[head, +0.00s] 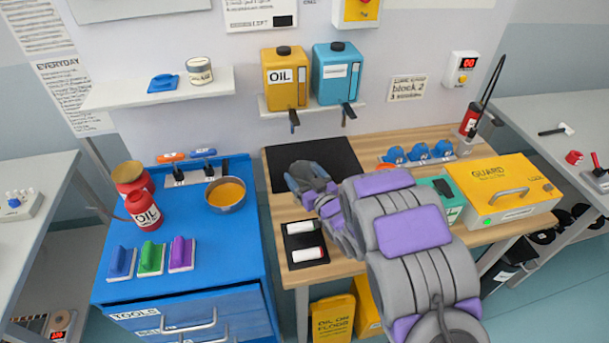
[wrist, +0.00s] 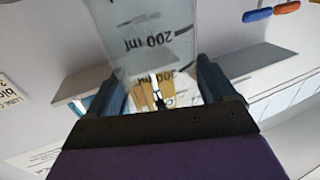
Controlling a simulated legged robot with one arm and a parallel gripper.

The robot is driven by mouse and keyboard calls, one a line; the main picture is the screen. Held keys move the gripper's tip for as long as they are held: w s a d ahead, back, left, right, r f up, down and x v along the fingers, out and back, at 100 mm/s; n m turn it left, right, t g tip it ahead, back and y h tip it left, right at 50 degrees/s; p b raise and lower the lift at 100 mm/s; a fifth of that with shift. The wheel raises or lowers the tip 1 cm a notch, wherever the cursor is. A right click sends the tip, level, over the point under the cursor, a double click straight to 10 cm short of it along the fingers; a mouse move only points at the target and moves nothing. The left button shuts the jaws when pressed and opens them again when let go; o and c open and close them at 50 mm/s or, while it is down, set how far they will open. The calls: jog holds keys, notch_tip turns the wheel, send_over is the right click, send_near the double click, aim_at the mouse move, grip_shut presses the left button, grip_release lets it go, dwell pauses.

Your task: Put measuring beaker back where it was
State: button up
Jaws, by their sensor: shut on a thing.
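The measuring beaker (wrist: 150,38) is clear, with dark "200 ml" lettering that reads upside down in the wrist view. It sits between the two fingers of my gripper (wrist: 160,85), which is shut on it. In the head view my gripper (head: 306,178) is over the wooden bench, at the front edge of a black mat (head: 335,158). I cannot make out the beaker in the head view; my gripper and arm hide it. Whether the beaker touches anything below cannot be told.
A yellow oil dispenser (head: 285,78) and a blue dispenser (head: 336,74) stand on a wall shelf above the mat. White rollers lie on a black tray (head: 304,262) in front. A blue tool cart (head: 220,252) with an orange-filled bowl (head: 226,194) is left. A yellow guard box (head: 500,187) is right.

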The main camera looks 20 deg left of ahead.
jog(key=shift+f, duration=0.4)
jog(key=shift+d, duration=0.1)
jog(key=o, duration=1.4)
jog(key=shift+d, duration=0.1)
jog(key=shift+o, duration=1)
